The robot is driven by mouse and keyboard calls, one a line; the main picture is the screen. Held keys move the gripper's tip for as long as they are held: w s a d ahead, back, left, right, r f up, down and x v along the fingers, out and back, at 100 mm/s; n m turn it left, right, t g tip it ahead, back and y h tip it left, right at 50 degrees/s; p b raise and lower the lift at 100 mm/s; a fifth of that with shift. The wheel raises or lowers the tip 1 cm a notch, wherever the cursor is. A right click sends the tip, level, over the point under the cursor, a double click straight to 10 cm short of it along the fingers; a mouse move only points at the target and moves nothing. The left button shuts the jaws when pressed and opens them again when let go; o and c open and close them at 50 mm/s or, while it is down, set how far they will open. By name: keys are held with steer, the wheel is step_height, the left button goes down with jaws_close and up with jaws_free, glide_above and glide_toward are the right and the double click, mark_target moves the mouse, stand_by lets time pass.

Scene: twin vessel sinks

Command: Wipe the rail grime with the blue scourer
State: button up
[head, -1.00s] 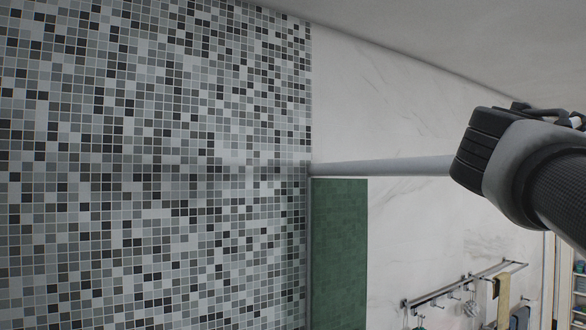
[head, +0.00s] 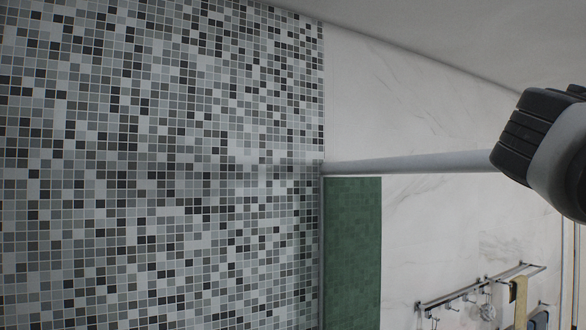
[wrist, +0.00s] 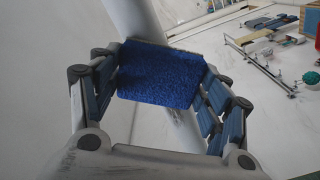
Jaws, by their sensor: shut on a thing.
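The blue scourer (wrist: 158,76) is a flat, rough pad in the wrist view. My gripper (wrist: 160,84) is shut on it, with one jointed finger at each side edge. A pale round rail (wrist: 147,22) passes behind the scourer and shows above and below it. I cannot tell whether pad and rail touch. In the head view what looks like the same rail (head: 410,161) runs level from the tiled wall's edge to behind my dark arm end at the right. The fingers and scourer do not show there. I cannot make out grime on the visible rail.
A grey mosaic wall (head: 150,170) fills the left of the head view. A green panel (head: 352,250) stands beneath the rail. A hook bar (head: 480,287) with hanging things is on the marble wall at lower right. Shelves with items (wrist: 270,30) show at upper right of the wrist view.

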steer(key=w+a, duration=0.3)
steer(key=w, duration=0.6)
steer(key=shift+w+a+r+p, duration=0.15)
steer(key=shift+a+r+p, duration=0.1)
steer(key=shift+a+p, duration=0.1)
stand_by(0.6)
steer(key=b+v, duration=0.2)
steer(key=v, duration=0.4)
stand_by(0.4)
steer(key=b+v, duration=0.1)
steer(key=v, duration=0.2)
stand_by(0.4)
